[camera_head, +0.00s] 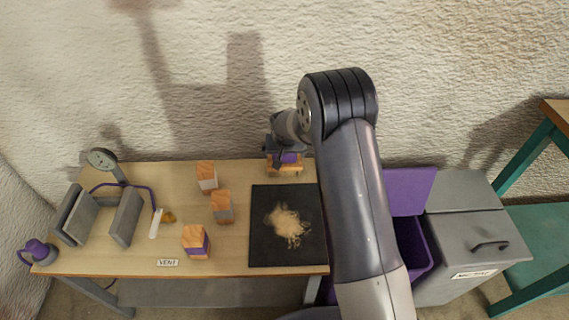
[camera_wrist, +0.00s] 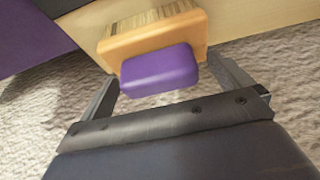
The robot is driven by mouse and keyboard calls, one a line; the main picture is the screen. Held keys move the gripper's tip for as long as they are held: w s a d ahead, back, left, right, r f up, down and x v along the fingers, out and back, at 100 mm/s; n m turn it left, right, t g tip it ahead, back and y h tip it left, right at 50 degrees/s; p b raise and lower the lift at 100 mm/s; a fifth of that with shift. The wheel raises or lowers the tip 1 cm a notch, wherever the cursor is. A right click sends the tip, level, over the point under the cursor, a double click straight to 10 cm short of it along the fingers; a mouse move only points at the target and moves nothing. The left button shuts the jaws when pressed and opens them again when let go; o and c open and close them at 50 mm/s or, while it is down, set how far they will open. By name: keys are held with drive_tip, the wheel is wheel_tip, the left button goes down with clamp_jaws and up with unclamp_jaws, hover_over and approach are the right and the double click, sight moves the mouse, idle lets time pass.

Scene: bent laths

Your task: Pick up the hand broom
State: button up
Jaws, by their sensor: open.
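The hand broom (camera_wrist: 152,38) has an orange-brown wooden body, pale bristles and a purple grip block (camera_wrist: 160,70). In the wrist view it is at the upper middle, with the purple block facing me. My gripper (camera_wrist: 166,72) is open, one finger on each side of the purple block, with visible gaps on both sides. I cannot tell how deep the block is between the fingers. In the head view the broom (camera_head: 284,170) is at the table's back edge, partly hidden by my gripper (camera_head: 284,152) above it.
The wooden table (camera_head: 130,258) holds several wood blocks, grey upright plates (camera_head: 126,218) and a dark mat (camera_head: 262,255) with a pale dust pile (camera_head: 288,225). A purple bin (camera_head: 415,240) and a grey bin (camera_head: 465,225) stand right. A rough wall is behind the table.

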drive_tip(key=c, duration=1.5)
